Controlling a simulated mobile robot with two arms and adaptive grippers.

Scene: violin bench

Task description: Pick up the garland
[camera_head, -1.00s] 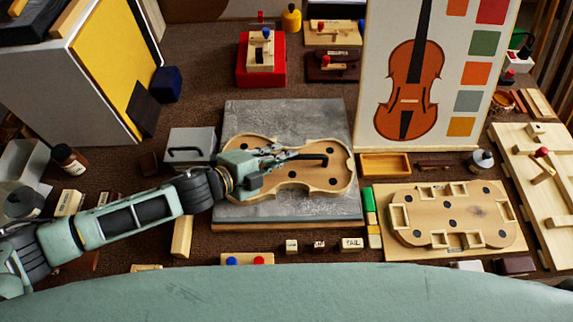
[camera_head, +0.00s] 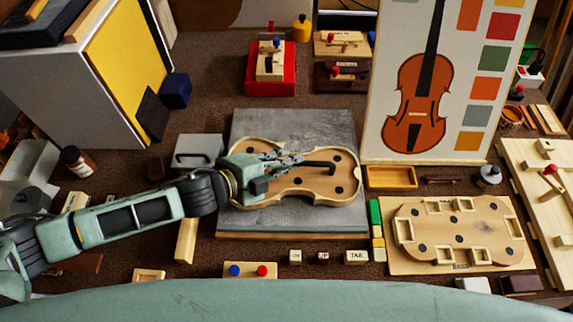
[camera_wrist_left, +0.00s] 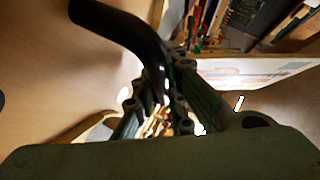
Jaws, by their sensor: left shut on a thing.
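The garland (camera_head: 312,191), a pale wooden violin-shaped piece with dark round spots, is over the grey slab (camera_head: 345,125) in the head view. A black bent bar (camera_head: 322,164) shows above its middle; it looms large in the left wrist view (camera_wrist_left: 115,25). My left gripper (camera_head: 297,161) reaches in from the left above the garland, its fingers shut on the black bar. The gripper hides part of the garland's left half. I cannot tell whether the garland touches the slab. My right gripper is not in view.
A grey box with a black handle (camera_head: 199,151) stands left of the slab. A wooden form board (camera_head: 400,260) lies to the right, below a violin picture panel (camera_head: 378,100). Small labelled blocks (camera_head: 356,257) line the front. Brown bench surface shows at the upper left of the slab.

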